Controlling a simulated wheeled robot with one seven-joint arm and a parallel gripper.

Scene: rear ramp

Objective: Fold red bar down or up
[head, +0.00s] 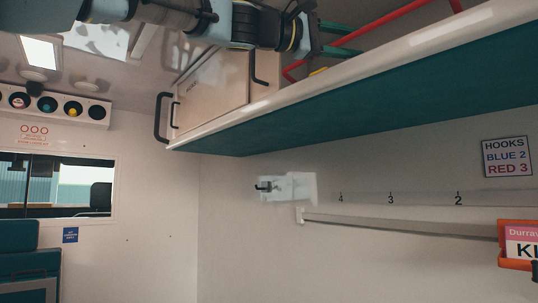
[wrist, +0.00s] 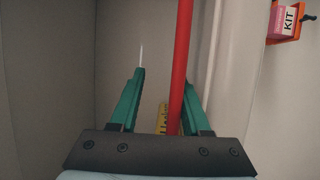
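The red bar (head: 392,22) runs along the upper shelf, behind its pale front edge, at the top of the head view. In the wrist view the red bar (wrist: 181,50) stands as a long upright stripe. My gripper (head: 352,41) is at the bar, with its green fingers pointing right in the head view. In the wrist view my gripper (wrist: 163,74) has its fingers apart. The bar passes between them, closer to the right finger, with a gap to the left one. Whether the right finger touches the bar is unclear.
The shelf (head: 350,105) has a teal underside and a pale cabinet (head: 212,90) at its left end. A yellow item (wrist: 162,118) lies beside the bar, near my gripper's base. An orange holder with a pink kit box (head: 520,240) is on the right wall, below the shelf.

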